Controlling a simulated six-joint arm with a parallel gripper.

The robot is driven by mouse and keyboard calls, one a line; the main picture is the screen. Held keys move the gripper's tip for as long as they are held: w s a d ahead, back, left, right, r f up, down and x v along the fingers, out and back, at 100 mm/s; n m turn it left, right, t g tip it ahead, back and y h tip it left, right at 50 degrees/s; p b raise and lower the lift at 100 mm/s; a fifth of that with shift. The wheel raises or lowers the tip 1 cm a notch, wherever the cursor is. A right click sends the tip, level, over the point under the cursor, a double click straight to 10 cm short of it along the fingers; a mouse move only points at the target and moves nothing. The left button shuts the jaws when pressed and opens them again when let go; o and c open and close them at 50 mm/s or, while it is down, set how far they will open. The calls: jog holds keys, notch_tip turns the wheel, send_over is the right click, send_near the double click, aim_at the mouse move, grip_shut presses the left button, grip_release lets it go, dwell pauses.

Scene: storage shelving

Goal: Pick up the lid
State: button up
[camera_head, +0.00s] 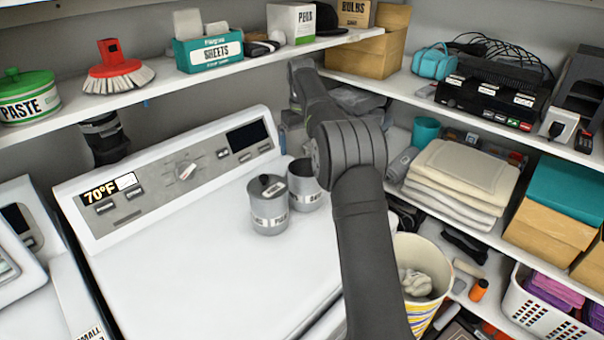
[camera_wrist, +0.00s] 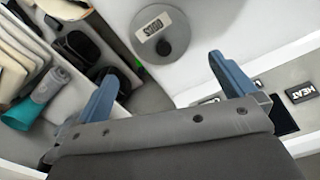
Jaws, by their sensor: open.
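Two grey metal canisters stand close together on the white washer top. The front left canister (camera_head: 269,212) has a round grey lid (camera_head: 265,186) with a black knob and a pale label. The other canister (camera_head: 304,185) is partly hidden behind my arm. In the wrist view a round grey lid (camera_wrist: 174,46) with a black knob and white label is seen from above, beyond my fingertips. My gripper (camera_wrist: 160,75) is open and empty, its blue fingers spread apart, not touching the lid. In the head view my fingers are hidden behind my arm.
The washer's control panel (camera_head: 180,176) rises behind the canisters. A shelf with a brush (camera_head: 114,72) and boxes runs above. At right, folded towels (camera_head: 460,175) fill a shelf and a striped bin (camera_head: 425,255) stands below. The washer top (camera_head: 210,280) is clear in front.

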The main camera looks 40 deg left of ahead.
jog(key=f, duration=0.8)
jog(key=shift+s+d+f, duration=0.15)
jog(key=shift+d+f, duration=0.05)
jog(key=shift+f, duration=0.15)
jog(key=c, duration=0.7)
